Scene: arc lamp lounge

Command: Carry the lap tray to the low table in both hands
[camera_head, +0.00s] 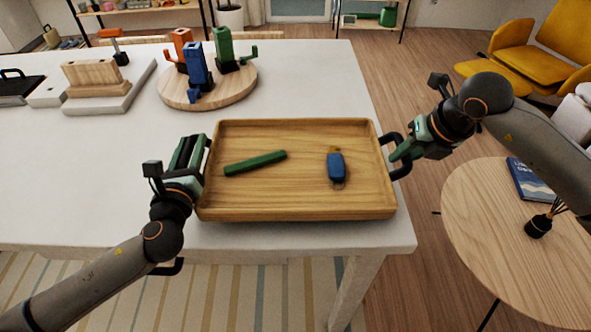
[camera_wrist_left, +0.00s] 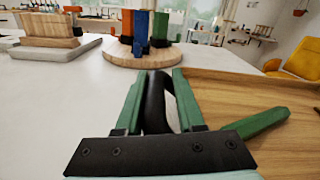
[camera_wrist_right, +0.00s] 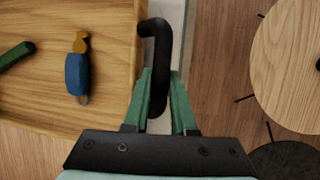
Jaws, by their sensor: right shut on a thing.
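The wooden lap tray (camera_head: 290,205) is level at the front right corner of the white table, with a black handle at each end. A green stick (camera_head: 255,163) and a blue object with a yellow end (camera_head: 336,166) lie in it. My left gripper (camera_head: 205,145) is at the left handle; in the left wrist view the black handle (camera_wrist_left: 156,100) stands between its open fingers, with a gap beside it. My right gripper (camera_head: 396,155) is shut on the right handle (camera_wrist_right: 160,50). The round wooden low table (camera_head: 480,225) stands at the right.
On the white table (camera_head: 110,170) stand a round board (camera_head: 180,98) with orange, blue and green pieces, and a wooden block on a slab (camera_head: 100,95). A blue book (camera_head: 530,180) and a dark reed holder (camera_head: 538,226) occupy the low table's right side. A yellow chair (camera_head: 535,60) stands behind.

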